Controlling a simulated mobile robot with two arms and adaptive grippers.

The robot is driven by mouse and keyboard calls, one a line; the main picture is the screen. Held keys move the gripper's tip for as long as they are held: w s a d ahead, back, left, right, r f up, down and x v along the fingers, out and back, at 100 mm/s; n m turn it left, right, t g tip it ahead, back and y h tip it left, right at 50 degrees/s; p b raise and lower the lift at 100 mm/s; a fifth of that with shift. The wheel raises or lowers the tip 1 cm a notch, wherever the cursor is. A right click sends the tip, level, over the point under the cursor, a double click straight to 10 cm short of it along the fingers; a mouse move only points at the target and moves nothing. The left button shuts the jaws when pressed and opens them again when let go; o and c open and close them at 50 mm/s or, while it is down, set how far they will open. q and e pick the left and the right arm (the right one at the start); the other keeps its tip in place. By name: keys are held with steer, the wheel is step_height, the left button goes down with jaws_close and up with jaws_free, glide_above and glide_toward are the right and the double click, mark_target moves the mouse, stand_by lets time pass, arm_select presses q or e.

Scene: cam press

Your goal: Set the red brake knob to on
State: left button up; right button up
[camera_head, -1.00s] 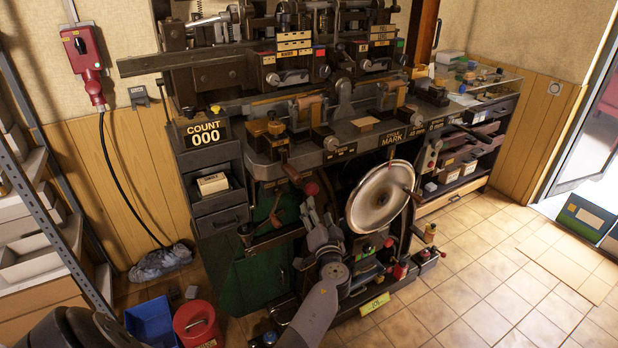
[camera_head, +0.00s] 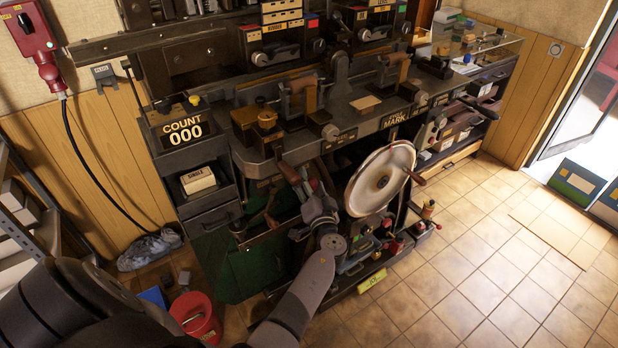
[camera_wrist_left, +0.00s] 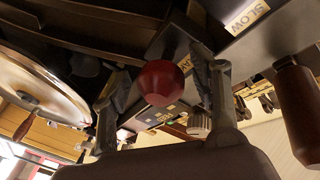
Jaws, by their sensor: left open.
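A round red knob (camera_wrist_left: 161,83) shows in the left wrist view, lying across the gap between my left gripper's spread fingers. It also shows in the head view (camera_head: 313,185), at the front of the press, left of the big silver handwheel (camera_head: 380,180). I see no on or off marking by it. My left gripper (camera_head: 313,203) is right below the knob in the head view and open; its two fingers (camera_wrist_left: 166,98) flank the knob in the wrist view. I cannot tell whether they touch it. My right gripper is not in view.
The wheel has a brown handle (camera_head: 414,176) on its right. A "SLOW" plate (camera_wrist_left: 246,15) and a brown grip (camera_wrist_left: 298,110) are close to the right finger. More red knobs (camera_head: 394,246) sit low on the press.

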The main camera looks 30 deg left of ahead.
arm_select(q)
steer(key=shift+d, duration=0.1)
steer(key=shift+s, duration=0.1)
steer(key=shift+c, duration=0.6)
jaws_close()
